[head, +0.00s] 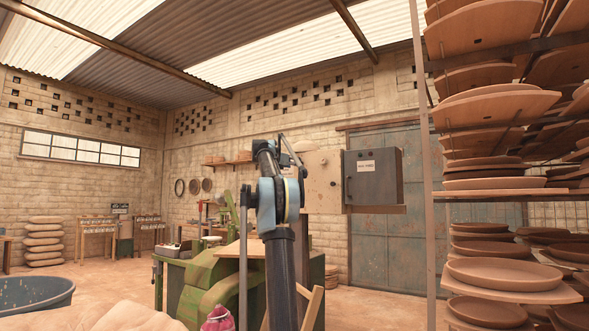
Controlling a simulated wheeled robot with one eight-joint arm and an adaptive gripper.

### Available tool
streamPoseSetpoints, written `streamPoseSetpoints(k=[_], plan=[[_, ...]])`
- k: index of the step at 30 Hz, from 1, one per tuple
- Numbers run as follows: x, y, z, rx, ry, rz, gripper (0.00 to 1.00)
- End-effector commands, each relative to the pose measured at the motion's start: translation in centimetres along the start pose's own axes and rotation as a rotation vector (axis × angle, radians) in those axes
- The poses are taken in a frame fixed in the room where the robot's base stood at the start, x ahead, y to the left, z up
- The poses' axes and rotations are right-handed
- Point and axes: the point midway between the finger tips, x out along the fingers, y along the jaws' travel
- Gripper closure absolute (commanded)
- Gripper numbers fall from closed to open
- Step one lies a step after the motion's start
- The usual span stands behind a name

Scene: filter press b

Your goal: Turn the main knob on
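A dark grey metal cabinet (373,177) with a small white label (366,166) hangs at the back, right of my arm. The label's text is too small to read surely. A small detail shows on the left edge of its front, but I cannot tell whether it is a knob. No main knob can be made out. My arm (279,200) rises in the middle of the view, left of the cabinet and apart from it in the picture. I cannot make out my gripper's fingers at the arm's upper end.
A shelf rack (432,200) of clay plates stands close at the right. A green machine (205,285) stands behind my arm, to the left. A pale panel (322,180) is left of the cabinet, and a blue-grey door (388,250) lies behind. A blue tub (35,292) is at lower left.

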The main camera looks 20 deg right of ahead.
Motion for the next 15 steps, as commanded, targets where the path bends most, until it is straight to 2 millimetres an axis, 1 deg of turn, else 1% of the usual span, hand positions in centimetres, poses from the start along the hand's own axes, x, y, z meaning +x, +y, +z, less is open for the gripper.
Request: streamPoseSetpoints(k=[1, 6, 10, 15], plan=[[0.8, 0.0, 0.0, 0.0, 0.0, -0.001, 0.54], [2.8, 0.0, 0.0, 0.0, 0.0, -0.001, 0.54], [3.8, 0.0, 0.0, 0.0, 0.0, -0.001, 0.54], [4.6, 0.0, 0.0, 0.0, 0.0, 0.0, 0.54]])
